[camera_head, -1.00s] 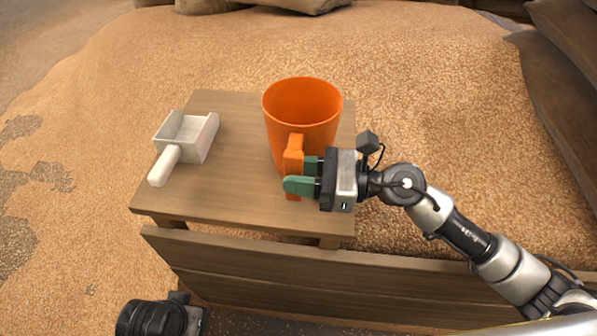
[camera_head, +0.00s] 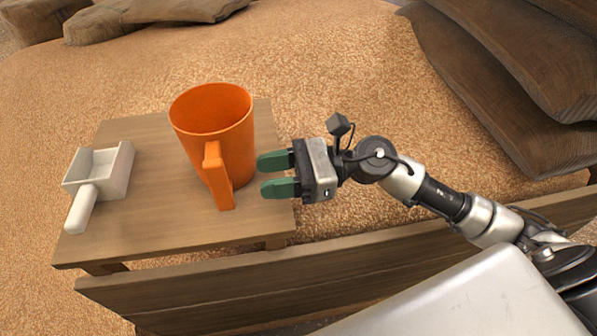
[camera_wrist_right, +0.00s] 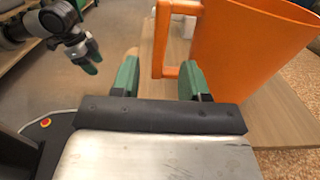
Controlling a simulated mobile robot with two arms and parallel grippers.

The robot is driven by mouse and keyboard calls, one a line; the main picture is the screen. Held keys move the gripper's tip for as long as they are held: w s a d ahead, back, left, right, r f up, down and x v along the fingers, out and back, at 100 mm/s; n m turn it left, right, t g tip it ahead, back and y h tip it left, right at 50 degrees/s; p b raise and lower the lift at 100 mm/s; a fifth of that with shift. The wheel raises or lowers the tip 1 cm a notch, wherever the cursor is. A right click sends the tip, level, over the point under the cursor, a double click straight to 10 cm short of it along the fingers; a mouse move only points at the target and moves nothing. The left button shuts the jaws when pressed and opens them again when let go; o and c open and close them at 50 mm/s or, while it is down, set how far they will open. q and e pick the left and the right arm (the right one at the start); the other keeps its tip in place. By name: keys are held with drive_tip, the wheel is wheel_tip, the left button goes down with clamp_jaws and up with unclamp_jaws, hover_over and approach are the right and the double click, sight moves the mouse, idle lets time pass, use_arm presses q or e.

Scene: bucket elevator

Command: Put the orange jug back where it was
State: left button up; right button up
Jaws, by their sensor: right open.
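The orange jug (camera_head: 214,125) stands upright on the small wooden table (camera_head: 180,222) in the head view, its handle towards me. My right gripper (camera_head: 268,174) is open and empty just to the right of the jug, its green fingers pointing left. In the right wrist view the jug (camera_wrist_right: 245,50) fills the upper right, and its handle shows near the open right fingers (camera_wrist_right: 158,78). The handle is not gripped. My left gripper (camera_wrist_right: 88,55) shows small at the upper left of the right wrist view; its opening is unclear. It is not in the head view.
A white scoop (camera_head: 100,175) lies on the table left of the jug. A wooden board (camera_head: 330,262) runs in front of the table. Grain (camera_head: 330,80) surrounds the table, and full sacks (camera_head: 510,85) are piled at the right.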

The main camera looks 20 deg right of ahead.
drive_tip(key=shift+s+d, duration=0.2)
drive_tip(key=shift+d, duration=0.9)
drive_tip(key=shift+s+d, duration=0.2)
drive_tip(key=shift+d, duration=0.85)
